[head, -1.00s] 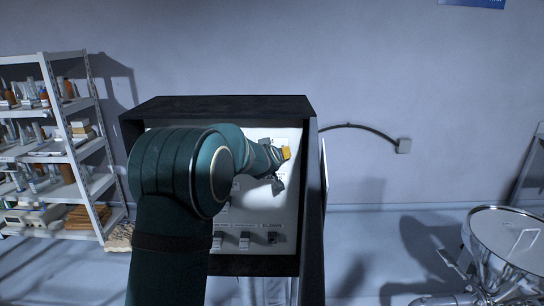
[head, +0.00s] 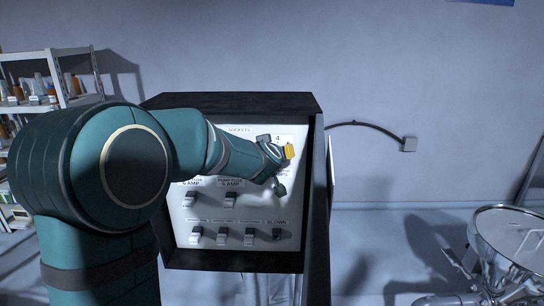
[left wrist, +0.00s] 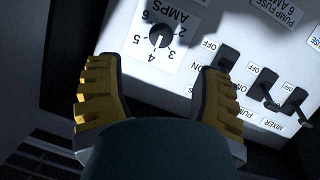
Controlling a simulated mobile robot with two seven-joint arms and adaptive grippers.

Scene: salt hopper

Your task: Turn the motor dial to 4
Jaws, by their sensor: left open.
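The motor dial (left wrist: 160,38) is a round black knob on a white plate marked with numbers and AMPS, upside down in the left wrist view. A pale mark on the knob points toward the 3 and 4 side; its exact number is unclear. My left gripper (left wrist: 157,82) is open, its yellow-padded fingers on either side of the dial's line and apart from the knob. In the head view, my left gripper (head: 288,152) is at the upper right of the white control panel (head: 205,225) and hides the dial. My right gripper is not in view.
Black switches (left wrist: 229,55) with OFF and ON labels sit beside the dial, close to one finger. Lower switches (head: 222,235) line the panel. A shelf (head: 62,85) stands at left, a metal hopper (head: 510,245) at right. Floor between panel and hopper is clear.

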